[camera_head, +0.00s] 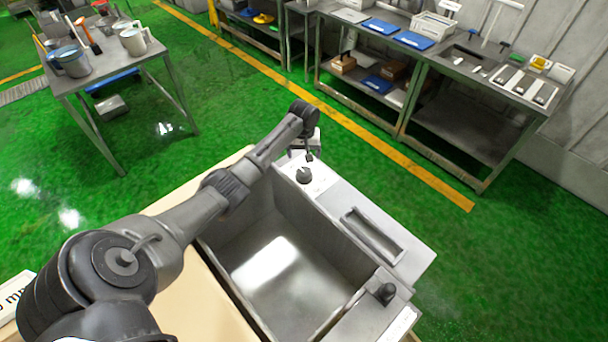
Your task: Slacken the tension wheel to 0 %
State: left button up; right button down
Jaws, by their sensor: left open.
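A steel basin unit (345,208) stands in front of me. A dark knob (304,176) sits on a pale marked plate at its far left corner. A second dark knob (386,292) sits at the near right corner. I cannot tell from the picture which knob is the tension wheel, and no percentage is readable. My left arm reaches across the basin's left side. My left gripper (309,156) is open, just above and behind the far knob, pointing down; a gap to the knob seems to remain. My right gripper is out of view.
The basin has a slotted recess (372,235) along its right side. A beige surface (205,300) borders it on the left. A table with jugs (133,41) stands at the back left; benches with blue trays (414,40) stand at the back. Green floor between is clear.

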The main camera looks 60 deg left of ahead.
aim_at(304, 173)
pick_arm(q)
notch_tip(304, 173, down, 10)
jog(key=shift+f+b, duration=0.15)
jog(key=shift+b, duration=0.9)
jog(key=shift+f, duration=0.95)
jog(key=shift+c, duration=0.5)
